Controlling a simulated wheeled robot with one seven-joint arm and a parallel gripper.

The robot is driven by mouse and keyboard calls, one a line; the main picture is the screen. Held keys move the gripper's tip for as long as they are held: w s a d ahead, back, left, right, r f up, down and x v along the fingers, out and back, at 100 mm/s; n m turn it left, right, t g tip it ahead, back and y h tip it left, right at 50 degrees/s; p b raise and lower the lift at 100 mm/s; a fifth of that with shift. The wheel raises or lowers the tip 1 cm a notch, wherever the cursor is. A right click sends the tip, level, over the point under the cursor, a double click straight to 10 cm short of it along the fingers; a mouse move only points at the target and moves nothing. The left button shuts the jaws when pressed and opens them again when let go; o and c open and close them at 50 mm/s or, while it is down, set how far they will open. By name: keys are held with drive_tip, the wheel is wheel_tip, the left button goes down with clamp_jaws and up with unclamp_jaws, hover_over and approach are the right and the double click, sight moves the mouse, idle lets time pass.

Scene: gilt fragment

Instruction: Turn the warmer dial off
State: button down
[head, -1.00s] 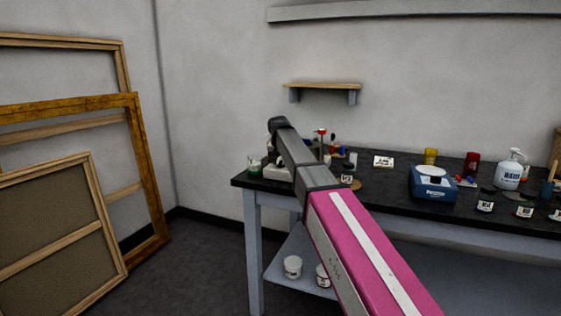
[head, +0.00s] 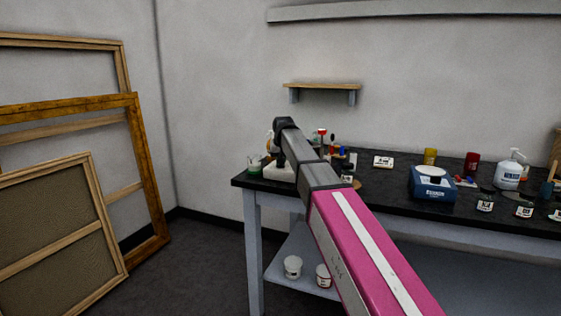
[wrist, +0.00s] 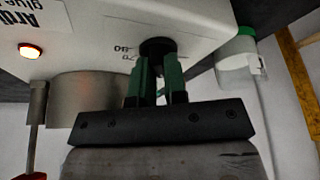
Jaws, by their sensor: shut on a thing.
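The glue warmer (wrist: 85,30) is a pale box with printed lettering and dial marks, filling the upper part of the wrist view. It also shows as a whitish base at the left end of the workbench in the head view (head: 277,173), partly hidden by my arm. Its black dial (wrist: 157,46) is between the green fingers of my gripper (wrist: 158,70), which are shut on it. An indicator lamp (wrist: 30,50) on the warmer glows orange. The dial's pointer cannot be made out.
In the wrist view, a metal cylinder (wrist: 85,98) is left of the fingers, and a green-topped clear container (wrist: 238,60) is at the right. The bench (head: 385,185) also holds a blue scale (head: 432,187) and a white pump bottle (head: 508,176). Frames (head: 140,180) lean at the left.

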drive_tip(key=n, duration=0.2)
drive_tip(key=n+g+y, duration=0.1)
drive_tip(key=n, duration=0.1)
drive_tip(key=shift+w+d+n+y, duration=0.1)
drive_tip(key=shift+n+y, duration=0.2)
drive_tip(key=shift+f+n+g+y, duration=0.1)
drive_tip(key=shift+n+g+y, duration=0.45)
drive_tip(key=shift+n, duration=1.45)
drive_tip(key=c, duration=1.2)
unclamp_jaws()
drive_tip(key=shift+o, duration=0.2)
drive_tip(key=v, duration=1)
drive_tip(key=shift+d+r, duration=0.2)
drive_tip(key=shift+r, duration=0.15)
